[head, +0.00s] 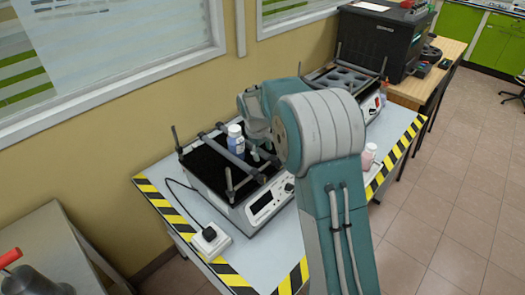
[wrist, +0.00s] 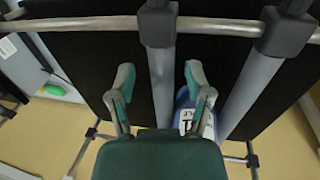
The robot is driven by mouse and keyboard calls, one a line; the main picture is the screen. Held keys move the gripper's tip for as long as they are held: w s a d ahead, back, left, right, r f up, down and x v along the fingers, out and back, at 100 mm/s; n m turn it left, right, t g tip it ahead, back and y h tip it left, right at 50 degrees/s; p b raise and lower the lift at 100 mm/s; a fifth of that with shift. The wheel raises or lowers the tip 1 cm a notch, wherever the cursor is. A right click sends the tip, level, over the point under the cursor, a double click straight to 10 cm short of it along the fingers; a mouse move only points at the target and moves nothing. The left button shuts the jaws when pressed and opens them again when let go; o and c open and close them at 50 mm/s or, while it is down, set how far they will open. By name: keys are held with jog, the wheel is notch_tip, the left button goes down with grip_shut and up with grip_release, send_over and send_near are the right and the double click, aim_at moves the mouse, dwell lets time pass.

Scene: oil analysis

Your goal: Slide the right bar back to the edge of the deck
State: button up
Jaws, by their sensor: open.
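The black deck (head: 205,166) of the shaker carries grey cross bars. In the wrist view, one bar (wrist: 162,85) runs between my gripper's two fingers; it appears to be the right bar. My gripper (wrist: 160,76) is open around it, with gaps on both sides. The other bar (wrist: 252,85) lies farther right there and shows left of the bottle in the head view (head: 222,147). A bottle with blue on it (head: 236,141) stands between the bars; the right finger partly hides it in the wrist view (wrist: 182,103). My arm hides much of the deck's right side in the head view.
Dark clamps (wrist: 157,25) join the bars to a side rail (wrist: 85,24). A white plug block (head: 211,240) lies at the table's front left. A small pink bottle (head: 368,156) stands right of my arm.

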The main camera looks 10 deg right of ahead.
jog(key=shift+a+f, duration=0.1)
jog(key=shift+a, duration=0.1)
jog(key=shift+c, duration=0.3)
grip_shut()
jog(key=w+d, duration=0.2)
jog(key=d, duration=0.1)
jog(key=w+d, duration=0.3)
jog(key=d, duration=0.1)
jog(key=w+d, duration=0.2)
jog(key=d, duration=0.2)
jog(key=shift+w+d+f, duration=0.15)
jog(key=shift+o, duration=0.3)
grip_release()
jog(key=shift+r, duration=0.2)
notch_tip(320, 180, up, 12)
jog(key=s+a, duration=0.1)
jog(key=a, duration=0.1)
jog(key=shift+f, duration=0.25)
